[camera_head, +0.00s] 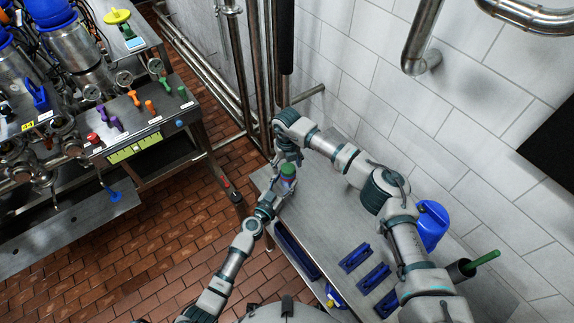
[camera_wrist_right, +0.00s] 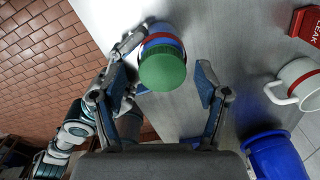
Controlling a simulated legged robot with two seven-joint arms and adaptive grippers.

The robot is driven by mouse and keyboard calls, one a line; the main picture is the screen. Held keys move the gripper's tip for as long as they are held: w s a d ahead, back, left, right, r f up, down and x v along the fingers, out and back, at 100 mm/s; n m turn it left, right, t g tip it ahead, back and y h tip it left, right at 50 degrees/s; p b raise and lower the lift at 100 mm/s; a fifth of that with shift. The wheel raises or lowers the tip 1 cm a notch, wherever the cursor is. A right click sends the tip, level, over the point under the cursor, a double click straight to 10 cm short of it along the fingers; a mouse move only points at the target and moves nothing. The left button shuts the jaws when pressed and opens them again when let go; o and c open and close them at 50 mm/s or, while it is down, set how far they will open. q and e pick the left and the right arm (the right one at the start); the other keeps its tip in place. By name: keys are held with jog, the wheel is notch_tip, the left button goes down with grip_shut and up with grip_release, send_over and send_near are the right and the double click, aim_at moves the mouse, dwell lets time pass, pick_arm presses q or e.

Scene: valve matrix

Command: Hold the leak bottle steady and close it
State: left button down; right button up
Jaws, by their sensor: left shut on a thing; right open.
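The leak bottle (camera_head: 289,182) stands near the far left end of the metal table, with its green cap facing up. In the right wrist view the round green cap (camera_wrist_right: 163,70) is close to the camera, with a red band and blue part of the bottle (camera_wrist_right: 158,30) behind it. My left gripper (camera_head: 276,196) is shut on the bottle's side, below the cap; its fingers are partly hidden in the right wrist view. My right gripper (camera_wrist_right: 162,87) is open, with one finger on each side of the cap and gaps visible. It comes from above in the head view (camera_head: 286,158).
The metal table (camera_head: 325,225) carries several blue holders (camera_head: 355,257), a blue container (camera_head: 432,222) and a dark cup with a green handle (camera_head: 482,261). A tiled wall stands behind.

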jog(key=shift+r, duration=2)
jog(key=shift+c, duration=0.3)
jog(key=n, duration=0.2)
jog(key=shift+r+n, duration=0.4)
jog(key=n, duration=0.2)
jog(key=r+n, duration=0.1)
jog(key=n, duration=0.1)
jog(key=shift+r, duration=0.1)
jog(key=n, duration=0.2)
jog(key=r+n, duration=0.1)
jog(key=n, duration=0.2)
jog(key=shift+d+r+n, duration=0.1)
jog(key=shift+r+n, duration=0.1)
jog(key=shift+n, duration=0.1)
jog(key=shift+f, duration=0.1)
jog(key=shift+f, duration=3.9)
